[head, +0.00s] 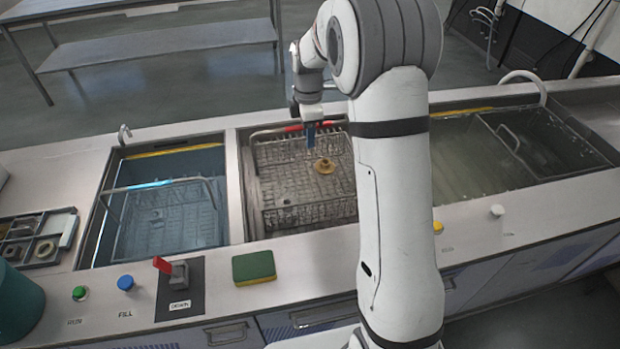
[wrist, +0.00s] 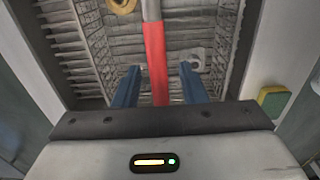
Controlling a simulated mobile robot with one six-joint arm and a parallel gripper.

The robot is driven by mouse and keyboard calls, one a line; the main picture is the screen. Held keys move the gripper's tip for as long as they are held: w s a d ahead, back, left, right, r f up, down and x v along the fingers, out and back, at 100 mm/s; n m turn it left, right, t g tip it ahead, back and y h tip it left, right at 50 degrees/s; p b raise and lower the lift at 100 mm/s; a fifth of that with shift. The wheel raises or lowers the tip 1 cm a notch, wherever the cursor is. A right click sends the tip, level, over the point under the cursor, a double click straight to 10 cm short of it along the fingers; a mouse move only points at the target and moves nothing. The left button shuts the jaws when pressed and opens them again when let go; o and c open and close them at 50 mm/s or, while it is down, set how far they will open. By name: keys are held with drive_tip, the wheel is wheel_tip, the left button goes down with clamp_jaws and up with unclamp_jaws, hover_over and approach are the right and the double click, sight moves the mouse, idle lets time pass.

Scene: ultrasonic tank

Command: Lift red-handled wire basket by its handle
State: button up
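The wire basket (head: 310,213) sits in the middle tank. Its red handle grip (head: 294,128) is at the tank's far side, on a grey bail. In the wrist view the red grip (wrist: 155,50) runs between the two blue fingers of my gripper (wrist: 158,72), with a gap on each side. My gripper (head: 311,136) is open and points down at the handle in the head view. Whether the fingertips reach below the grip is hard to tell. A brass ring (head: 325,166) and a small grey part (head: 287,202) lie in the basket.
A basket with a blue-gripped handle (head: 150,185) is in the left tank. A dark basket (head: 545,140) is in the right tank. A red lever (head: 163,265), a blue button (head: 126,283) and a green-yellow sponge (head: 254,266) are on the front ledge.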

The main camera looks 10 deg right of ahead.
drive_tip(key=shift+c, duration=0.2)
clamp_jaws()
drive_tip(key=shift+r, duration=0.15)
wheel_tip(320, 180, up, 20)
drive_tip(key=p, duration=0.7)
drive_tip(key=shift+p, duration=0.3)
idle(0.5)
